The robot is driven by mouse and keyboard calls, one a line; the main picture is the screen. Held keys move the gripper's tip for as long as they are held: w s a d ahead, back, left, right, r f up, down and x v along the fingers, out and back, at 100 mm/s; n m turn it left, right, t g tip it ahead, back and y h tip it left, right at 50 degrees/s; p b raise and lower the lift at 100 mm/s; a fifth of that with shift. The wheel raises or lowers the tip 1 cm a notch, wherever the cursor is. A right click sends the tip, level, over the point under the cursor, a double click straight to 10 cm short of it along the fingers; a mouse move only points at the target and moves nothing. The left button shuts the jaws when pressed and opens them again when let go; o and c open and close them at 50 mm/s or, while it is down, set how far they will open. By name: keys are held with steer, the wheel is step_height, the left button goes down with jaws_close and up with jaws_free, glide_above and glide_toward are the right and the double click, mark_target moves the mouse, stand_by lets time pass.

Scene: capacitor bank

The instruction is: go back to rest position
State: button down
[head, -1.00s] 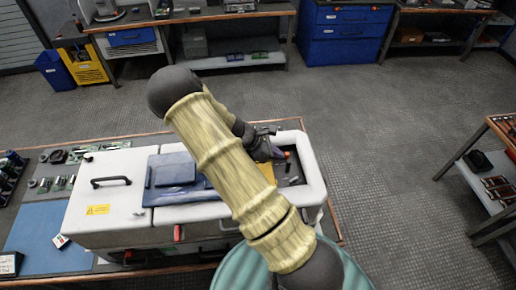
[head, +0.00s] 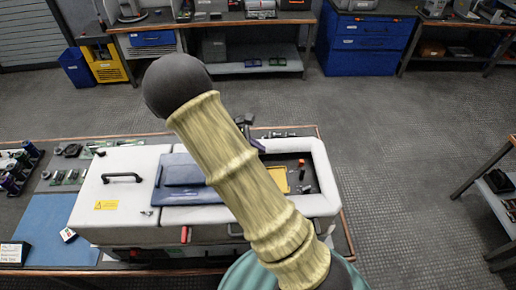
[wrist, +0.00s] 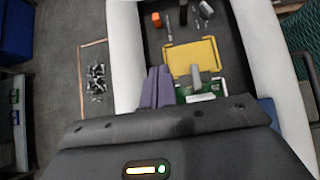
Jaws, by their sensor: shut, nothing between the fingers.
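My gripper shows in the wrist view (wrist: 158,72) as two purple-grey fingers side by side, closed with nothing between them. In the head view my arm hides most of the gripper; only a dark part shows at the case's back edge. The white case (head: 325,180) has an open compartment at its right end, holding a yellow frame (wrist: 193,60) and a green board (wrist: 205,90), partly hidden by my wrist. A blue lid (head: 180,172) lies on the case.
The case stands on a bench with a blue mat (head: 45,225) and small parts at left. Blue cabinets (head: 368,45) and benches line the back. A shelf table (head: 492,190) stands at right. The grey floor (head: 400,150) between them is clear.

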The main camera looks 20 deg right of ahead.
steer(key=shift+s, duration=0.1)
stand_by(0.3)
steer(key=s+a+r+m+t+y, duration=0.2)
steer(key=s+r+m+y, duration=0.1)
steer(key=s+m, duration=0.4)
steer(key=s+a+r+m+t+y+b, duration=0.1)
steer(key=s+a+r+m+t+y, duration=0.2)
steer(key=s+m, duration=0.4)
steer(key=r+y, duration=0.1)
steer(key=y, duration=0.1)
steer(key=shift+s+a+m+y, duration=0.2)
steer(key=shift+s+m+y, duration=0.1)
steer(key=shift+m, duration=0.1)
steer(key=shift+w, duration=0.1)
stand_by(0.7)
